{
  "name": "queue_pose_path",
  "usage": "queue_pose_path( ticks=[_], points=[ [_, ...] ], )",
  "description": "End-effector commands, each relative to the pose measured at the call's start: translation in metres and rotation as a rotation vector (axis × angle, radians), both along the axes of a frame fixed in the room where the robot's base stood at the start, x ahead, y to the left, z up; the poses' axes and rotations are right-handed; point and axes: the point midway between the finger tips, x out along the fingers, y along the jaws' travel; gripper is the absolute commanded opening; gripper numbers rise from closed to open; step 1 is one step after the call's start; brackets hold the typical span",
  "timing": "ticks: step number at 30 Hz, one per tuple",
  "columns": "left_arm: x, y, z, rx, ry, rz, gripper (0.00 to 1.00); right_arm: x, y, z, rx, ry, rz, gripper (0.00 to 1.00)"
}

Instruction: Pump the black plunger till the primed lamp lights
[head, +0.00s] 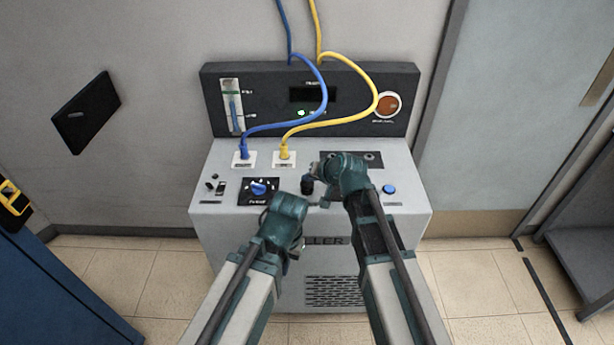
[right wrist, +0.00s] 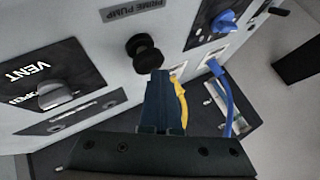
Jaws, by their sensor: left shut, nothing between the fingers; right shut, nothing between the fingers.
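The black plunger (head: 307,186) stands on the console top (head: 225,160). In the right wrist view the plunger (right wrist: 144,52) is a round black knob beside the PRIME PUMP label. My right gripper (head: 318,170) is shut and empty, just beside the plunger; its shut fingers (right wrist: 160,78) overlap the knob's lower edge in the right wrist view. I cannot tell whether they touch. My left gripper (head: 314,203) is shut and empty, near the console front below the plunger. A small green lamp (head: 301,112) glows on the back panel; its label is too small to read.
A blue cable (head: 280,127) and a yellow cable (head: 335,121) plug in behind the plunger. A blue dial (head: 258,188) is at left, a blue button (head: 389,189) at right. A round orange-red light or button (head: 387,104) is on the back panel. A VENT handle (right wrist: 55,95) shows in the wrist view.

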Motion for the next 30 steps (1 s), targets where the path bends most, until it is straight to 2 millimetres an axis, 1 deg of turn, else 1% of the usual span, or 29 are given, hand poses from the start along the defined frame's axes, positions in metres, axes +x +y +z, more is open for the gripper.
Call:
queue_pose_path(
  ticks=[1,3,15,26,30],
  points=[
    [0.0,0.0,0.006,0.0,0.0,0.0,0.0,0.0,0.0,0.006,0.0,0.001,0.001,0.0],
    [0.0,0.0,0.01,0.0,0.0,0.0,0.0,0.0,0.0,0.01,0.0,0.001,0.001,0.0],
    [0.0,0.0,0.032,0.0,0.0,0.0,0.0,0.0,0.0,0.032,0.0,0.0,0.0,0.0],
    [0.0,0.0,0.033,0.0,0.0,0.0,0.0,0.0,0.0,0.033,0.0,0.0,0.0,0.0],
    [0.0,0.0,0.037,0.0,0.0,0.0,0.0,0.0,0.0,0.037,0.0,0.0,0.0,0.0]
  ],
)
